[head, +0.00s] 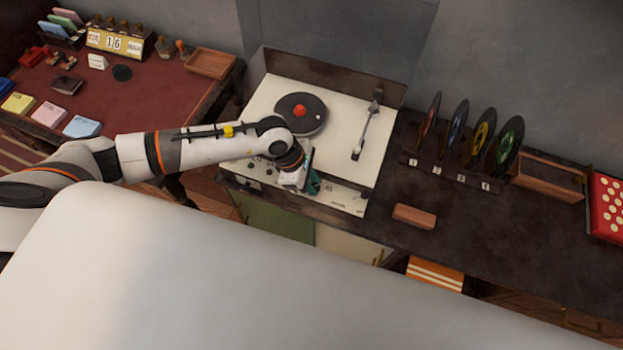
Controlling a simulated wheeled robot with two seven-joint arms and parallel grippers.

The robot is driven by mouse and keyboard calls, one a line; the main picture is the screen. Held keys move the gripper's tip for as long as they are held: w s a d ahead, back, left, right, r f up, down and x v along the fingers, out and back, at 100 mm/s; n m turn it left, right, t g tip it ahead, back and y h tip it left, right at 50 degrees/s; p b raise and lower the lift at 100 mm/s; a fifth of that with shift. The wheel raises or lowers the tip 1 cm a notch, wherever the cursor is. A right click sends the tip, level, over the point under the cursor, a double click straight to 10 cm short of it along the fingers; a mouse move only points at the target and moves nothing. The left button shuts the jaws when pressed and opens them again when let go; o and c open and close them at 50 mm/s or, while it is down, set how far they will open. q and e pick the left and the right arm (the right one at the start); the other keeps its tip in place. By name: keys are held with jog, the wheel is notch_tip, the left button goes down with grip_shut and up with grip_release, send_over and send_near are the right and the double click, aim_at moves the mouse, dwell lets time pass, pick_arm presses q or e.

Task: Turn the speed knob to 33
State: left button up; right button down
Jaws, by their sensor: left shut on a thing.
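The record player (340,139) has a cream top and stands on the dark cabinet. Its platter (316,121) carries a dark disc with a red centre, and the tonearm (365,130) rests at the right. A row of small controls runs along its front edge, with a printed mark that looks like 45 near the right. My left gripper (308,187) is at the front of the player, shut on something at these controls. The gripper and wrist hide the speed knob, so its setting cannot be read. My right gripper is not in view.
Several records stand in a rack (450,174) at the right, beside a wooden box (547,178). A small wooden block (414,217) lies on the dark cabinet top. A desk (128,100) with notepads and a calendar stands at the left.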

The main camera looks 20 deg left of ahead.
pick_arm(q)
jog(key=n+t, duration=0.1)
jog(key=n, duration=0.2)
jog(key=shift+s+n, duration=0.15)
jog(key=shift+n, duration=0.15)
jog(key=shift+d+n+t+y, duration=0.1)
jog(key=shift+n+t+y, duration=0.6)
jog(key=shift+n, duration=1)
jog(key=o, duration=1)
jog(key=shift+s, duration=0.1)
jog(key=shift+r, duration=0.15)
jog(key=b+v, duration=0.2)
jog(key=v, duration=0.9)
jog(key=shift+s+r, duration=0.2)
jog(key=shift+r, duration=0.15)
